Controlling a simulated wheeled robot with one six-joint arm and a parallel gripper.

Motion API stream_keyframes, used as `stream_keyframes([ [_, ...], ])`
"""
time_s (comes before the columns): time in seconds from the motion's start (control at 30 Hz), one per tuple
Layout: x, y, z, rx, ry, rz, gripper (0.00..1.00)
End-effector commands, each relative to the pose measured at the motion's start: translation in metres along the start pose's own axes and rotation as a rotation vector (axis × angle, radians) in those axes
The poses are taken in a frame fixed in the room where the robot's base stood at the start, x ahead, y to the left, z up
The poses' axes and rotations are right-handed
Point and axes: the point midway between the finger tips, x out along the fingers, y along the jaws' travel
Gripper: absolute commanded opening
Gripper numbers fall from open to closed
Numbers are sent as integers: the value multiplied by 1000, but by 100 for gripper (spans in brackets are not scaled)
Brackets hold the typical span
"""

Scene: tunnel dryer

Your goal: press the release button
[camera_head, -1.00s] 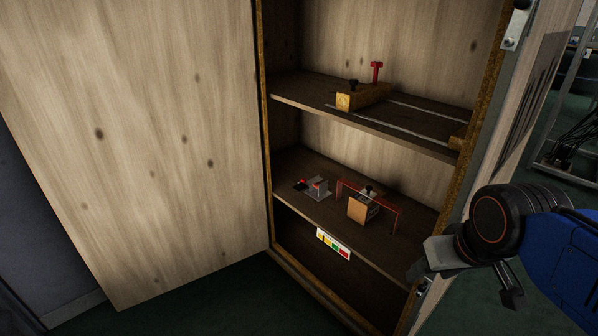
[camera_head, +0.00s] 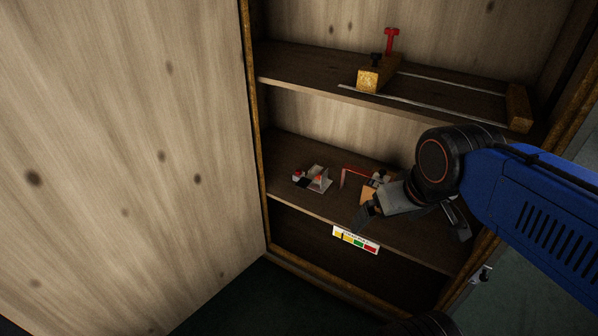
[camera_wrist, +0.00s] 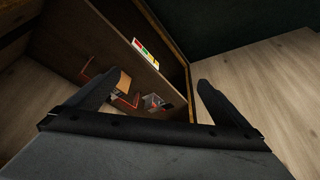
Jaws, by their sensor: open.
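On the lower shelf, a small grey device (camera_head: 318,180) with red parts and a dark part stands at the left; it also shows in the wrist view (camera_wrist: 152,102). To its right is an orange-tan block (camera_head: 368,194) under a red frame (camera_head: 350,170); the block also shows in the wrist view (camera_wrist: 123,84). I cannot tell which part is the release button. My gripper (camera_head: 414,218) is open in front of the lower shelf, overlapping the block and frame in the head view and partly hiding them. In the wrist view, my fingers (camera_wrist: 160,86) are apart with nothing between them.
A yellow, green and red label strip (camera_head: 356,240) is on the lower shelf's front edge. The upper shelf (camera_head: 300,66) holds a wooden block (camera_head: 374,78) with a red T-shaped handle (camera_head: 391,40) beside metal rails. The open cabinet door (camera_head: 120,150) stands at the left.

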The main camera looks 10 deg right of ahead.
Motion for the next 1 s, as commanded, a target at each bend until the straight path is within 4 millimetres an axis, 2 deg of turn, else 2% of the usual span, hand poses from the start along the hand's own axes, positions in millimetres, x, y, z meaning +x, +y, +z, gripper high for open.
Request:
stream_keyframes([
  [0.17,0,0,0,0,0,0,100],
  [0.2,0,0,0,0,0,0,95],
  [0.6,0,0,0,0,0,0,0],
  [1.0,0,0,0,0,0,0,0],
])
